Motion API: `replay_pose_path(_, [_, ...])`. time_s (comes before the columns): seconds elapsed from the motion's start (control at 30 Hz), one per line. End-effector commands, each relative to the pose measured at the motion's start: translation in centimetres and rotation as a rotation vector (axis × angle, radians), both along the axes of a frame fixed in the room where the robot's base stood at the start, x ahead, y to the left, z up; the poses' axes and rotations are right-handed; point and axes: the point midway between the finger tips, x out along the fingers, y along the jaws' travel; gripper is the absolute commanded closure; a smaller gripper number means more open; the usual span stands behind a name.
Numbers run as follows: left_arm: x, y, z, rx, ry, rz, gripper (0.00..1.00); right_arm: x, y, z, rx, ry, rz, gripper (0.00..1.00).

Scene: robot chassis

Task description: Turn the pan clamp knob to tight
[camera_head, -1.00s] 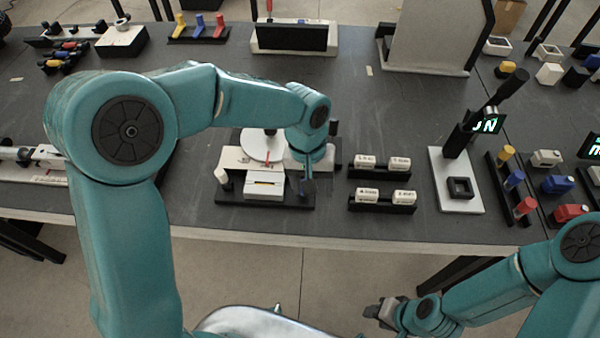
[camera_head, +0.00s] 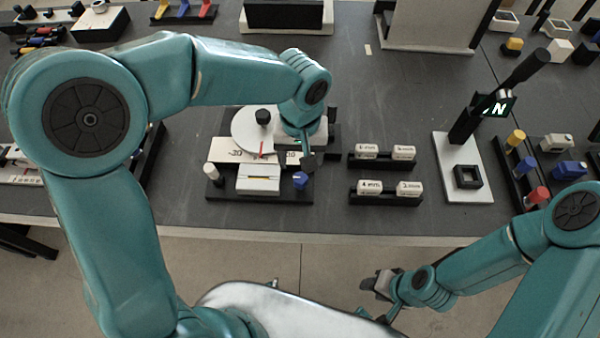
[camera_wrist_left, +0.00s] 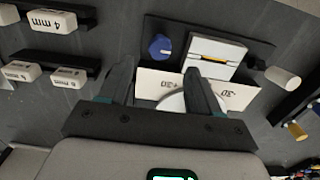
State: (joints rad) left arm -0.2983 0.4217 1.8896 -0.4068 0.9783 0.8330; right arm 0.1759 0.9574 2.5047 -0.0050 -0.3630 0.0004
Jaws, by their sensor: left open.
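The pan fixture on the bench has a white disc (camera_head: 245,130) with a red mark and a black knob (camera_head: 263,117) on top. In front is a pale scale plate (camera_head: 225,150) with -30 and +30 marks. A blue knob (camera_head: 300,180) with a white mark sits on the fixture's black base, right of a white block (camera_head: 258,180); it also shows in the left wrist view (camera_wrist_left: 160,47). My left gripper (camera_head: 309,162) is open and empty, just behind the blue knob and apart from it. My right gripper (camera_head: 376,286) hangs before the bench edge; its jaws are unclear.
Black racks with white labelled blocks (camera_head: 368,187) lie to the right. Bare bench lies between the racks and the press.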

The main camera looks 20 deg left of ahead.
Motion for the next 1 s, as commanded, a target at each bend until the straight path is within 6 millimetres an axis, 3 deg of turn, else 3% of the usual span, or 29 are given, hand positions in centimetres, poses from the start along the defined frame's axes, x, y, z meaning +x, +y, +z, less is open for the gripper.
replay_pose_path(0.1, [0.0,0.1,-2.9,0.001,0.004,0.0,0.37,0.0,0.0,-0.2,0.0,0.0,0.0,0.57])
replay_pose_path(0.3, [0.2,0.1,-6.2,0.0,0.001,0.001,0.37,0.0,0.0,-0.2,0.0,0.0,0.0,0.57])
replay_pose_path(0.5, [0.3,0.2,-7.5,0.0,0.0,-0.001,0.37,0.0,0.0,-0.3,0.0,0.0,0.0,0.57])
replay_pose_path(0.73, [0.4,0.2,-7.6,-0.001,-0.001,0.0,0.37,0.0,0.0,-0.3,0.0,0.0,0.0,0.57])
replay_pose_path(0.77, [0.4,0.2,-7.6,-0.001,-0.001,0.0,0.4,0.0,0.0,-0.3,0.0,0.0,0.0,0.57])
replay_pose_path(0.9, [0.4,0.2,-7.6,-0.001,-0.001,0.0,0.86,0.0,0.0,-0.3,0.0,0.0,0.0,0.57])
replay_pose_path(0.93, [0.4,0.2,-7.6,-0.001,-0.001,0.0,0.93,0.0,0.0,-0.3,0.0,0.0,0.0,0.57])
replay_pose_path(1.0, [0.4,0.2,-7.5,-0.001,-0.001,0.0,0.93,0.0,0.0,-0.3,0.0,0.0,0.0,0.57])
